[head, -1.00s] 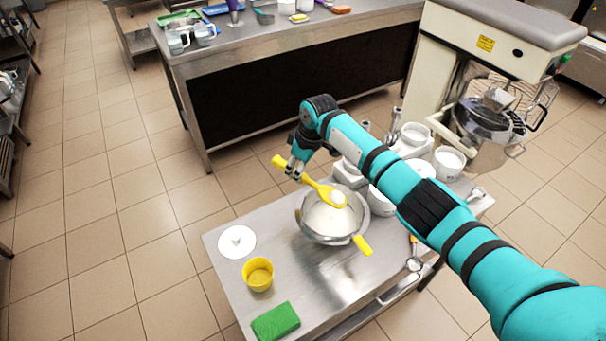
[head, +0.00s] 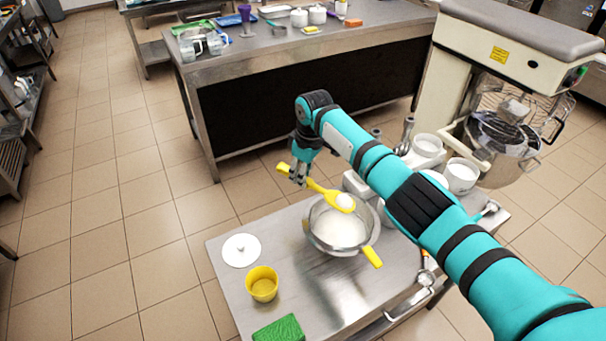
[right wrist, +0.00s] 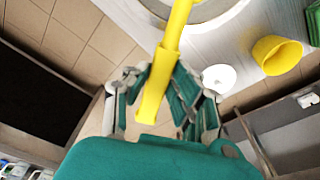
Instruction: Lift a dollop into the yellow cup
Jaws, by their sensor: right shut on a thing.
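My right gripper (head: 298,174) is shut on the handle of a yellow spoon (head: 321,188), above the back-left rim of a metal bowl (head: 313,236). The spoon's head holds a white dollop (head: 345,201) and is over the bowl, which has white stuff inside. The spoon handle also shows between the fingers in the right wrist view (right wrist: 165,70). The yellow cup (head: 262,285) stands upright on the steel table, left and in front of the bowl; it also shows in the right wrist view (right wrist: 277,54). My left gripper is not in view.
A white disc (head: 241,250) lies behind the cup, and a green sponge (head: 279,330) lies at the table's front. A yellow handle (head: 372,256) sticks out at the bowl's front right. White containers (head: 461,175) and a mixer (head: 500,140) stand to the right.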

